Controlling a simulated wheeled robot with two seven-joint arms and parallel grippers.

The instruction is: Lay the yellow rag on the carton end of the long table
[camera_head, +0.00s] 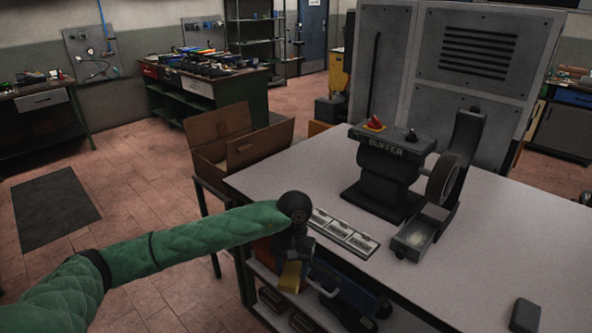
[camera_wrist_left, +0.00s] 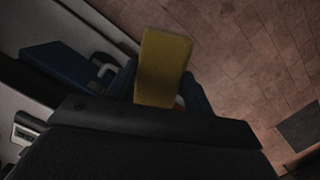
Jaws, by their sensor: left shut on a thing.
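The yellow rag (camera_head: 291,277) hangs from my left gripper (camera_head: 293,262), which is shut on it at the near left edge of the long table (camera_head: 440,285). In the left wrist view the rag (camera_wrist_left: 163,65) shows as a flat yellow strip standing out from the dark gripper, with the floor and a blue thing behind it. The open cardboard carton (camera_head: 228,152) is at the table's far left end; I cannot tell whether it rests on the top or behind it. My right gripper is not in view.
A flat strip with pale panels (camera_head: 345,235) lies close to my left gripper. Several items sit on the shelf below. The tabletop between carton and buffer is clear.

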